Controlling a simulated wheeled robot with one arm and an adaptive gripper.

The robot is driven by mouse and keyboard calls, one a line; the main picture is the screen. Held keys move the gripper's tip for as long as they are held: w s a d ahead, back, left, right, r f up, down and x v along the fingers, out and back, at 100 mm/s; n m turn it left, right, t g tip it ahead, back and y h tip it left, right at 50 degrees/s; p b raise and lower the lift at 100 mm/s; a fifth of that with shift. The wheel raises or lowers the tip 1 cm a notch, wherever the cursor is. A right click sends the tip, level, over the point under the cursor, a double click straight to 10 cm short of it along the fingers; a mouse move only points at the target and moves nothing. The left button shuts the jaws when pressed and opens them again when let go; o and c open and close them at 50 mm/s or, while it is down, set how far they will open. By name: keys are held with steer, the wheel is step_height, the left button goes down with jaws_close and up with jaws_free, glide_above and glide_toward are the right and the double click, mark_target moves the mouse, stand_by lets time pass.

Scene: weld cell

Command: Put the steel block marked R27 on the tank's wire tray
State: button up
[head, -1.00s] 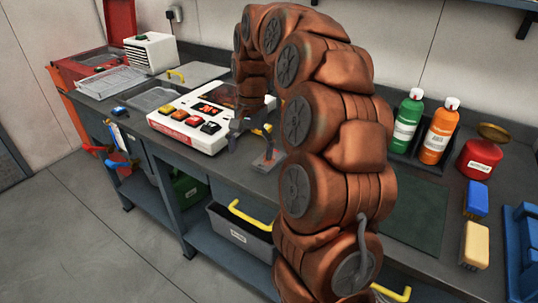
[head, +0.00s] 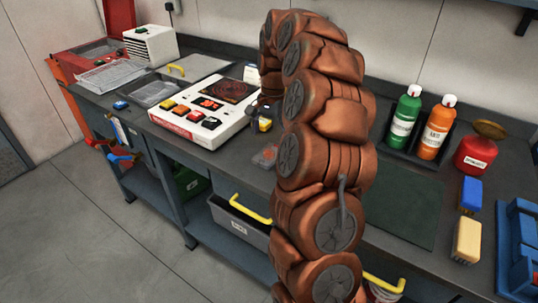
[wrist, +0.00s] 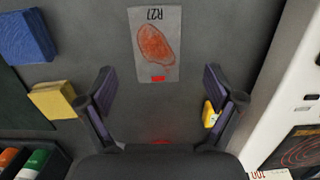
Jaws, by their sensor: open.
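The flat grey steel block marked R27 (wrist: 158,62) lies on the bench ahead of my fingers in the wrist view. Its upper face has an orange-red patch. In the head view it shows small (head: 265,157), partly behind my arm. My gripper (wrist: 163,100) is open and empty, its two fingers apart, with the block beyond the tips. In the head view my gripper is mostly hidden behind my arm. The wire tray (head: 110,77) is at the far left of the bench, by the red tank (head: 85,55).
A white hotplate unit (head: 205,110) with coloured buttons stands between block and tray. A small yellow item (wrist: 210,115) shows by my right finger. Blue (wrist: 26,38) and yellow (wrist: 52,100) blocks lie left. Bottles (head: 404,118) stand at the back right.

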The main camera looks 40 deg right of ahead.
mark_target(269, 153)
steer(key=shift+s+a+f+p, duration=0.1)
steer(key=shift+f+p, duration=0.15)
steer(key=shift+f, duration=0.6)
steer(key=shift+s+a+f+p, duration=0.1)
steer(key=shift+s+f+p, duration=0.1)
steer(key=shift+f, duration=0.6)
steer(key=shift+s+a+f+p, duration=0.1)
steer(key=shift+f+p, duration=0.15)
steer(key=shift+f, duration=0.6)
steer(key=shift+w+r, duration=0.1)
jaws_close()
